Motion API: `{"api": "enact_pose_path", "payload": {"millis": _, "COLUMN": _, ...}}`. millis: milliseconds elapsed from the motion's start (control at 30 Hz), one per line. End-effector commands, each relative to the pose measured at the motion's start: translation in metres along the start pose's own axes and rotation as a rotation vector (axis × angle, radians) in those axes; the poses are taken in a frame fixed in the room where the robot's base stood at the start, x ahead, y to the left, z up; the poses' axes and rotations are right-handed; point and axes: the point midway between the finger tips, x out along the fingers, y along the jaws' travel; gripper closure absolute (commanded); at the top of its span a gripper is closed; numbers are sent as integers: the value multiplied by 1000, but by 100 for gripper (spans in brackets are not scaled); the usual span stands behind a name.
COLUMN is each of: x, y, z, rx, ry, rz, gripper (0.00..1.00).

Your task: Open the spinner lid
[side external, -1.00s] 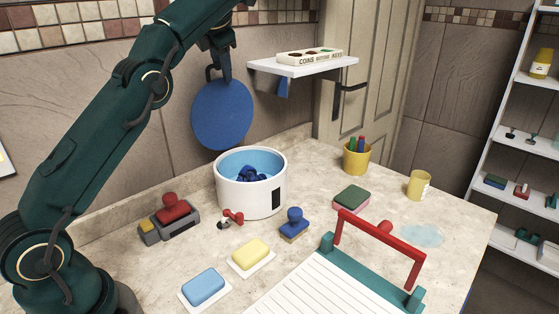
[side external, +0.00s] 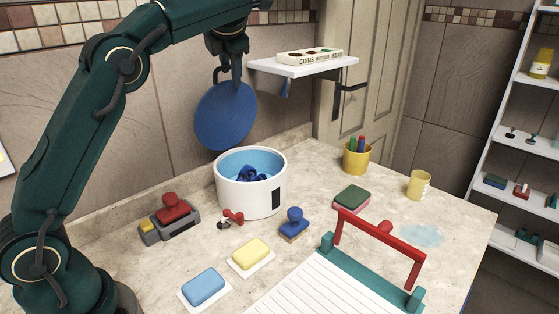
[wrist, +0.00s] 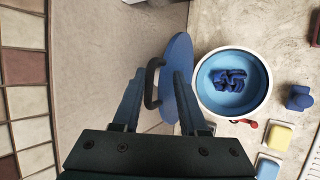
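The spinner is a white round tub (side external: 232,197) with a pale blue inside, and in the wrist view its rim (wrist: 266,94) is uncovered. Dark blue contents (side external: 252,174) lie inside. Its blue round lid (side external: 224,118) stands up at the tub's back left, tilted. In the wrist view the lid (wrist: 181,52) shows nearly edge-on, with a dark handle (wrist: 151,83) on its outer side. My gripper (side external: 236,82) is at the lid's top edge. In the wrist view its fingers (wrist: 158,78) are spread, with the handle between them; contact is unclear.
A white wall shelf (side external: 303,65) with a labelled box is right of my gripper. The tiled wall is close behind the lid. Around the tub are a red-topped stapler-like tool (side external: 172,212), a blue stamp (side external: 294,224), soaps and a yellow pen cup (side external: 356,158).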

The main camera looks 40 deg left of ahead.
Motion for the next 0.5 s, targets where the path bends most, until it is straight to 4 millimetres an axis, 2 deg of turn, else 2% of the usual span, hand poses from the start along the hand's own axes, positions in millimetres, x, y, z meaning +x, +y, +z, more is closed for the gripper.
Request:
{"api": "enact_pose_path", "payload": {"millis": 333, "x": -8, "y": -24, "z": 2, "rx": 53, "ry": -4, "rz": 99, "gripper": 58}}
{"api": "enact_pose_path", "payload": {"millis": 500, "x": -13, "y": -42, "z": 4, "rx": 87, "ry": -9, "rz": 172, "gripper": 58}}
